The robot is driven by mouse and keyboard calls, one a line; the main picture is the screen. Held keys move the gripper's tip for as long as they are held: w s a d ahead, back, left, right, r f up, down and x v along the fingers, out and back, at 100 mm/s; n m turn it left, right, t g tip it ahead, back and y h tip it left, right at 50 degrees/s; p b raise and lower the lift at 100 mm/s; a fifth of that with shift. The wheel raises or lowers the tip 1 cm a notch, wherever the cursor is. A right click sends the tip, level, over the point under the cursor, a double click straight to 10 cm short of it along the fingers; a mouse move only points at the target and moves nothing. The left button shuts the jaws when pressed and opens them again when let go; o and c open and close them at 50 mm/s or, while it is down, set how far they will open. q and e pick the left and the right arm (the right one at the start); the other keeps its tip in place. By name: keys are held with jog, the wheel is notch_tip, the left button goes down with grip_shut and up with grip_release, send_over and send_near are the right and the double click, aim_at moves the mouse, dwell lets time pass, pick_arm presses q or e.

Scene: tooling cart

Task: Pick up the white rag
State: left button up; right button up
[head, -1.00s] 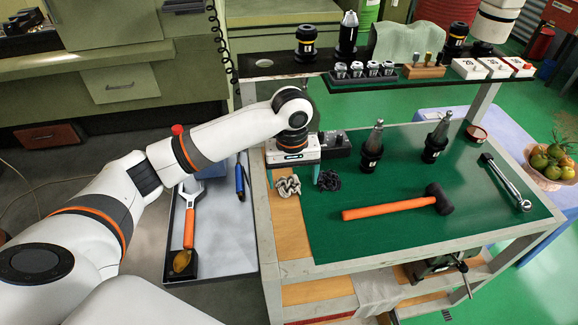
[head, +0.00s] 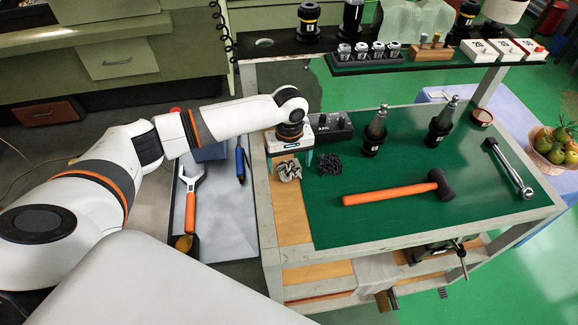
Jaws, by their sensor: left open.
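The white rag (head: 287,172) is a small crumpled pale cloth on the bare wooden strip at the left side of the cart top. My left gripper (head: 290,161) is open with its teal fingers pointing down. It stands just behind the rag in the head view, one finger toward each side of it; I cannot tell if they touch the rag. My right gripper is not in view.
A black control box (head: 334,127) stands close behind the gripper. An orange-handled hammer (head: 392,194), two tool holders (head: 375,131) and a ratchet (head: 508,168) lie or stand on the green mat (head: 430,225). A raised shelf (head: 300,46) runs behind. A tray (head: 228,215) with a wrench is at left.

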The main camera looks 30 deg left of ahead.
aim_at(289, 168)
pick_arm(q)
notch_tip(289, 168, down, 2)
jog(key=shift+f, duration=0.2)
jog(key=c, duration=1.1)
notch_tip(289, 168, up, 10)
jog(key=shift+r+b, duration=0.1)
jog(key=shift+b, duration=0.65)
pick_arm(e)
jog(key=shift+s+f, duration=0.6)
